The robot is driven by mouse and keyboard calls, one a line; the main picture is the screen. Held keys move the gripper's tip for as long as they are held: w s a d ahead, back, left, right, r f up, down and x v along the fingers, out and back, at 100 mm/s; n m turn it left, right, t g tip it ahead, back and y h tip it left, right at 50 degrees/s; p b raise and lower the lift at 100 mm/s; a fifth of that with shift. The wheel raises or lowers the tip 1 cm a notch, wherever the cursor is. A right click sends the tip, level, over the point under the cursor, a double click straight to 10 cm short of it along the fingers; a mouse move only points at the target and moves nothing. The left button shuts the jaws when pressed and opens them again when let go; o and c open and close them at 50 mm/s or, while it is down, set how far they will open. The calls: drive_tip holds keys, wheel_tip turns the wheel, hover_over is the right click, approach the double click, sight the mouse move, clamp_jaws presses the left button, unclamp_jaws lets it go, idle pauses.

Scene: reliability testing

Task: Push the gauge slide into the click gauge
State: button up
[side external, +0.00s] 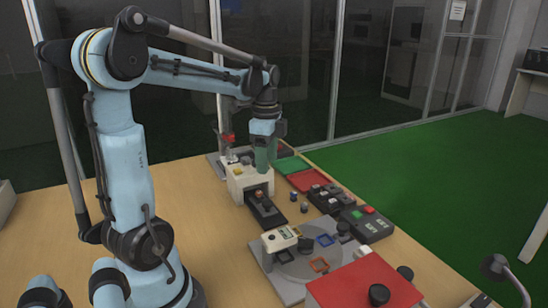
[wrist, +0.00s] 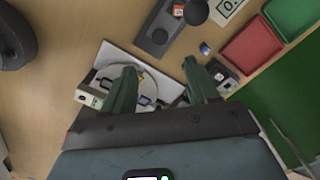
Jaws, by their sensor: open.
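The click gauge (side external: 238,184) is a cream box on the table in the side view. The dark gauge slide (side external: 267,212) sticks out of its front opening, with a small orange part at the gauge end. In the wrist view the grey slide (wrist: 166,24) lies at the top, with a dark knob and the orange part on it; the gauge body is mostly out of frame. My gripper (side external: 265,168) points down above the gauge area in the side view. In the wrist view its two green fingers (wrist: 160,78) are wide apart with nothing held between them.
A grey plate with a round disc (side external: 295,265) lies nearer, beside a red box (side external: 360,285). Red (side external: 308,180) and green (side external: 291,165) trays, a dark block of several parts (side external: 325,197) and a button box (side external: 368,223) stand right.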

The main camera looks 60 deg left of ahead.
drive_tip(key=m+g+y, duration=0.2)
drive_tip(key=m+y, duration=0.2)
drive_tip(key=m, duration=0.1)
approach(268, 202)
drive_tip(key=x, duration=0.8)
drive_tip(key=shift+f, duration=0.1)
idle(0.3)
drive_tip(key=shift+n, duration=0.3)
clamp_jaws()
